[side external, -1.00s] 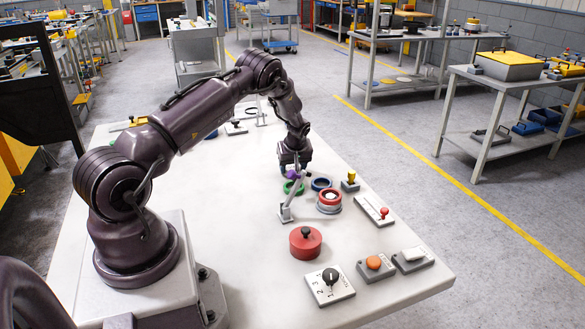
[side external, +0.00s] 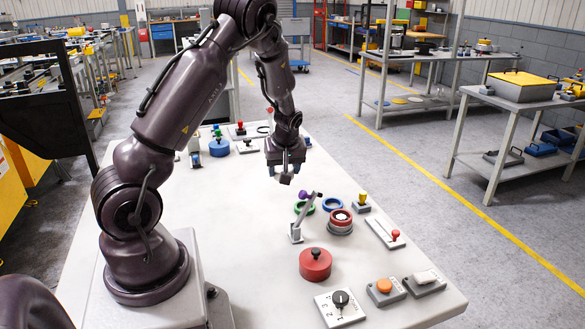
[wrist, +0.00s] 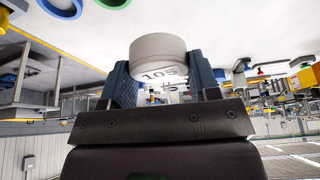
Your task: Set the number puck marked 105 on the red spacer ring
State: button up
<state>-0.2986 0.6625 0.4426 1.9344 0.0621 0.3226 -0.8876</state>
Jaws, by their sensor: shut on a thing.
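My gripper (side external: 285,172) hangs above the table, to the left of the rings and raised. In the wrist view my gripper (wrist: 157,60) is shut on a white round puck (wrist: 158,48) marked 105, with a blue finger on each side. A red ring (side external: 341,213) sits on a grey round base, with a white centre, right of my gripper and apart from it. The blue ring (wrist: 61,12) also shows at the top of the wrist view.
A red knobbed pot (side external: 315,267), a dial block (side external: 339,308) and a red-knobbed slider plate (side external: 384,233) lie nearer the front and right. Much of the middle table is clear.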

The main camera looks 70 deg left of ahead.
jog(key=shift+s+d+r, duration=0.25)
jog(key=shift+s+d, duration=0.05)
jog(key=shift+d, duration=0.1)
jog(key=shift+w+d, duration=0.2)
jog(key=shift+d, duration=0.05)
jog(key=w+d+f, duration=0.2)
jog(key=w+d, duration=0.7)
jog(key=w, duration=0.3)
jog(key=shift+w+a+f, duration=0.1)
jog(key=shift+w+f, duration=0.05)
jog(key=shift+f, duration=1.25)
jog(key=shift+w+a+f, duration=0.1)
jog(key=shift+f, duration=1.3)
jog(key=shift+r, duration=0.25)
jog(key=shift+d+r, duration=0.1)
jog(key=shift+r, duration=0.4)
jog(key=shift+r, duration=0.35)
jog(key=shift+r, duration=0.45)
